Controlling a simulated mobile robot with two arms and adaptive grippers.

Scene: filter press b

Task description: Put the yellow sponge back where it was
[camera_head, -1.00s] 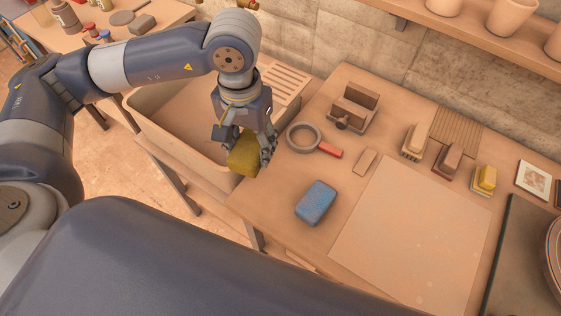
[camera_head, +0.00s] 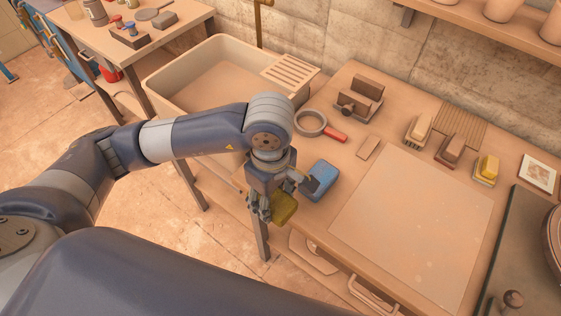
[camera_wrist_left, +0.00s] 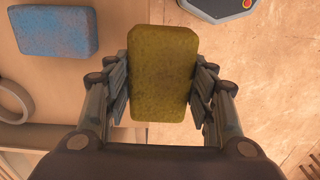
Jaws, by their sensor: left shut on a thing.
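The yellow sponge (camera_head: 283,208) is held between the fingers of my left gripper (camera_head: 270,206). In the left wrist view the sponge (camera_wrist_left: 162,72) sits upright between both finger pads, with the gripper (camera_wrist_left: 163,85) shut on it. In the head view it hangs in front of the table's near left edge, with floor and a lower shelf behind it. A blue sponge (camera_head: 319,181) lies on the table just right of the gripper, partly covered by it. It also shows in the left wrist view (camera_wrist_left: 55,32). My right gripper is not in view.
A pale sheet (camera_head: 415,222) covers the table's middle. A ring-shaped tool with a red handle (camera_head: 335,136), a small block (camera_head: 368,147) and several brushes stand behind. A sink (camera_head: 190,85) with a slatted rack (camera_head: 290,73) is at the left. Bare tabletop shows around the blue sponge.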

